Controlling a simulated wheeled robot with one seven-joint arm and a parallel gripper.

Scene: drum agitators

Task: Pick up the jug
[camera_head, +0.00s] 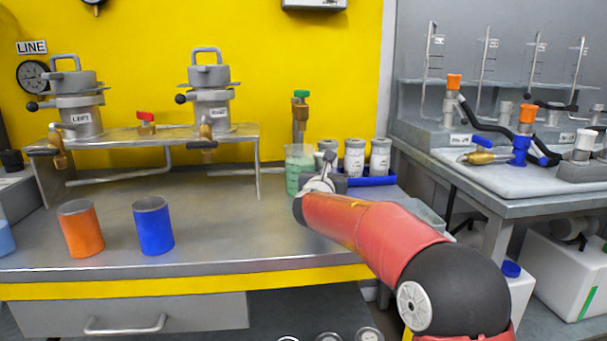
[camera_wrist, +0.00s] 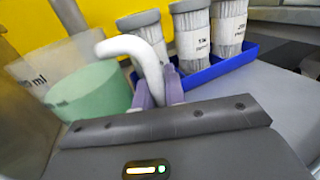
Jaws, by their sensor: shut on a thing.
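The jug (camera_head: 294,178) is a translucent beaker-like vessel with green contents, on the right part of the steel bench. In the wrist view the jug (camera_wrist: 92,97) is at the left, with a white handle (camera_wrist: 128,44) reaching toward me. My gripper (camera_wrist: 160,92) is shut on that handle, its two purple fingers on either side of it. In the head view my gripper (camera_head: 329,168) is just right of the jug, and my arm partly hides the area. I cannot tell whether the jug's base touches the bench.
A blue tray (camera_head: 372,181) with several labelled white containers (camera_head: 355,158) stands close to the right of my gripper. A green-handled tap (camera_head: 300,112) is behind the jug. Orange (camera_head: 81,229) and blue (camera_head: 153,227) cups stand to the left. The bench between is clear.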

